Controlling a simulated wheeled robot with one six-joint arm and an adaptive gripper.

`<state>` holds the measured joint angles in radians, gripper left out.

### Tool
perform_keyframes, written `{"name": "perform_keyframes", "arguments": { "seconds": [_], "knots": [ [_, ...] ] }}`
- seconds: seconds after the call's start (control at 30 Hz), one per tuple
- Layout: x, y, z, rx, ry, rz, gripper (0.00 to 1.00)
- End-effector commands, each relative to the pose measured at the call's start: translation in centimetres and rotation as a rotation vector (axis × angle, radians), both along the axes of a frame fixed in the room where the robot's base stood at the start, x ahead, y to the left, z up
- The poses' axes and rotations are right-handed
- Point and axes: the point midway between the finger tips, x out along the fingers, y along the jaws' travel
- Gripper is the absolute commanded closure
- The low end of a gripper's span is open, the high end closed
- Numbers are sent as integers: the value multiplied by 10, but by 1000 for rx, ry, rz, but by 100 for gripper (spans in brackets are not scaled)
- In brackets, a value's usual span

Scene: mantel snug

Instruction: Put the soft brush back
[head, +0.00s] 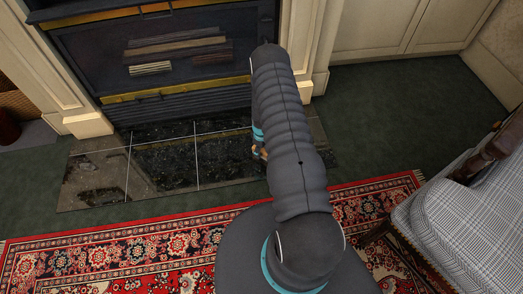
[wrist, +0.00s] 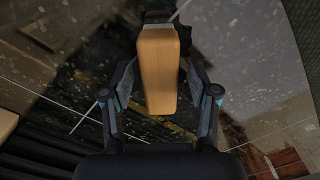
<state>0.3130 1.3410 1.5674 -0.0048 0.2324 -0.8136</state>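The soft brush (wrist: 158,62) shows in the wrist view as a tan wooden block with a pale far end and something dark at its right side. My gripper (wrist: 160,88) has a finger on each side of it, angled inward, and appears shut on it. In the head view my arm covers most of the gripper; only a teal part and a small tan piece (head: 261,153) show at the arm's left edge, over the dark hearth tiles (head: 165,172). The brush's bristles and its exact height above the tiles cannot be made out.
A dark fireplace (head: 100,60) with brass trim and logs stands behind the hearth, framed by a cream surround (head: 88,122). A red patterned rug (head: 120,250) lies in front. A checked armchair (head: 455,215) stands at the right. Green carpet (head: 400,115) is clear at the back right.

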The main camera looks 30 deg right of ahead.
Motion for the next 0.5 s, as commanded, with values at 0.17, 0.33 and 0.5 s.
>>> {"name": "perform_keyframes", "arguments": {
  "seconds": [0.17, 0.33, 0.5],
  "knots": [
    [0, 0, 2, 0, 0, 0, 40],
    [1, 0, 17, 0, -1, 0, 40],
    [1, 0, 48, -1, -3, 0, 40]
  ]
}}
